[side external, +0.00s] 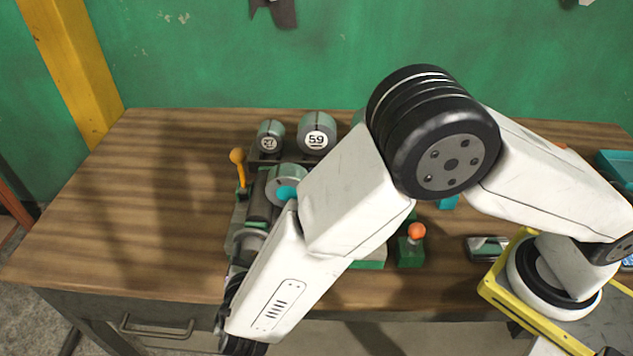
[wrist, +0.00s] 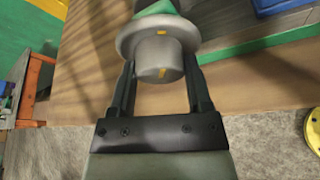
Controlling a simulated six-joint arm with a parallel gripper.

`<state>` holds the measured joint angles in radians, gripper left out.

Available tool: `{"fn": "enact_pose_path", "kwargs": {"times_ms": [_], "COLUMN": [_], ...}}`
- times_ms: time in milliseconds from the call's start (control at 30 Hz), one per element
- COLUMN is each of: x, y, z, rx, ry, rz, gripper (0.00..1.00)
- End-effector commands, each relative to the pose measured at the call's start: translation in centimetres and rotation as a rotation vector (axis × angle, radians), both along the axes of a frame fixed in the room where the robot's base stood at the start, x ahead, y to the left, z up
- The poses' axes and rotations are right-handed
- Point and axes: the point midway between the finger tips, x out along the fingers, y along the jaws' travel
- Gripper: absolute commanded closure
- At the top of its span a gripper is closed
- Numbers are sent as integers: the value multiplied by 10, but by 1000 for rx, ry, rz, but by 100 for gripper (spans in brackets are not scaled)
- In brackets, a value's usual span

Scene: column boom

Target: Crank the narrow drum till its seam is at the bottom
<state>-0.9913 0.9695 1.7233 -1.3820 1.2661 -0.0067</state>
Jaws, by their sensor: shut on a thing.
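In the wrist view my gripper (wrist: 161,72) is shut on a grey round knob (wrist: 157,52), one finger on each side. The knob has a yellow mark on its end face and stands on a wider grey flange (wrist: 127,38) with another yellow mark at its top. In the side view, a grey disc (side external: 247,240) shows at the near end of the bench device; my forearm hides most of my gripper there. Two grey-green drums stand at the back: a smaller, narrower one (side external: 271,128) and a larger one (side external: 317,125) labelled 59. Each shows a dark line near its top.
A yellow-orange lever (side external: 238,165) stands left of the device. A drum with a teal part (side external: 287,180) sits close beside my arm. A green box with an orange knob (side external: 412,245) is to the right. The left side of the wooden table (side external: 130,215) is clear.

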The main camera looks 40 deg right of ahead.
Motion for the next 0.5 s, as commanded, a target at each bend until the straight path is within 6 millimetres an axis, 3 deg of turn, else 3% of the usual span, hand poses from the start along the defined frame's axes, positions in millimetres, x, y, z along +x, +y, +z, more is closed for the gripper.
{"fn": "enact_pose_path", "kwargs": {"times_ms": [500], "x": [-2], "y": [0], "z": [0], "rx": [306], "ry": [-309], "rz": [3], "gripper": [96]}}
